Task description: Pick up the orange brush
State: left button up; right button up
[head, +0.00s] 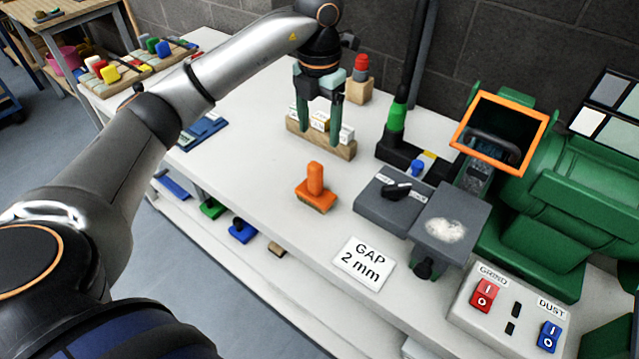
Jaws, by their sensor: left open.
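The orange brush (316,188) stands upright on the white bench top, with an orange handle on top and an orange block with a brown lower edge below. My left gripper (318,112) is open, with two green fingers pointing down. It is behind the brush in the head view, in front of or over a wooden block (338,148) with white labelled pieces. I cannot tell whether the fingers touch those pieces. The brush is apart from the gripper. My right gripper is not in view.
A "GAP 2 mm" card (362,263) lies in front of the brush. A grey block with a black knob (385,205) and a green grinder (560,210) stand to the right. A red-topped wooden block (359,85) is behind. The bench left of the brush is clear.

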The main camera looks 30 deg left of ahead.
aim_at(315, 165)
pick_arm(q)
notch_tip(315, 165, down, 6)
jog(key=shift+s+r, duration=0.15)
jog(key=shift+r, duration=0.1)
jog(key=f, duration=0.4)
jog(key=shift+s+a+f, duration=0.15)
jog(key=shift+s+f, duration=0.2)
jog(key=shift+f, duration=0.05)
jog(key=shift+f+p, duration=0.3)
jog(key=shift+f, duration=0.05)
grip_shut()
dwell(0.7)
